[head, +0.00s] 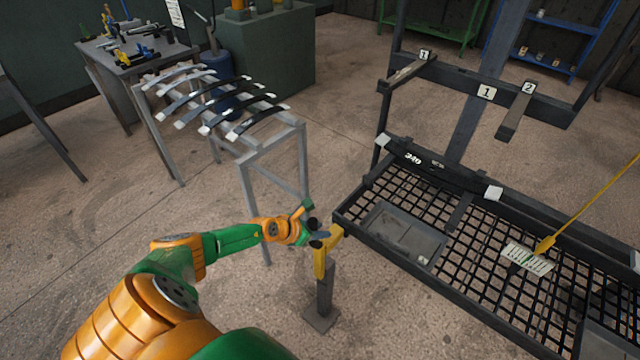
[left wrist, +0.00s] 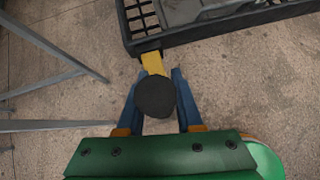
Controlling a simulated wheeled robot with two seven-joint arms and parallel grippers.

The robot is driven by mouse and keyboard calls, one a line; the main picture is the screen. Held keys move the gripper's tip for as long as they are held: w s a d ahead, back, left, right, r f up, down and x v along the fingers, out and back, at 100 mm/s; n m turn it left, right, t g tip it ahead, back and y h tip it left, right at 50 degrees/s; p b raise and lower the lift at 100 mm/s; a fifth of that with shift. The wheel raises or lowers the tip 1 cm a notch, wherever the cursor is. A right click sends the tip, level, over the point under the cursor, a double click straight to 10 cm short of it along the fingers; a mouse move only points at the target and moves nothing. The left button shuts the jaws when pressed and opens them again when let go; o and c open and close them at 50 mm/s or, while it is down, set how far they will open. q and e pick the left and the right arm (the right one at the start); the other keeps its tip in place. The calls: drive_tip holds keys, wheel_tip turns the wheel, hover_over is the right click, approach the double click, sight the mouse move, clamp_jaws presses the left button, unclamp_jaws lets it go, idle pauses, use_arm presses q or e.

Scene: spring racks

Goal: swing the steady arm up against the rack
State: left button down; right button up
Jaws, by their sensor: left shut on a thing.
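The steady arm (head: 328,240) is a short yellow bar standing out from the near left corner of the black rack (head: 480,314). In the left wrist view the yellow bar (left wrist: 153,62) runs from the rack's edge to a dark round knob (left wrist: 155,97). My left gripper (head: 312,232) is at the bar's outer end. In the left wrist view its blue fingers (left wrist: 157,104) are on both sides of the knob and shut on it. The knob hides part of the bar. My right gripper is not in view.
A dark post (head: 323,287) with a foot plate stands below the yellow bar. A grey stand (head: 272,150) with curved spring leaves is at left.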

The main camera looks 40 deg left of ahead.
use_arm(q)
drive_tip(key=shift+d+f, duration=0.15)
drive_tip(key=c, duration=0.9)
unclamp_jaws()
drive_tip(key=o, duration=0.3)
drive_tip(key=shift+d, duration=0.2)
drive_tip(key=p+v, duration=0.5)
drive_tip(key=v, duration=0.2)
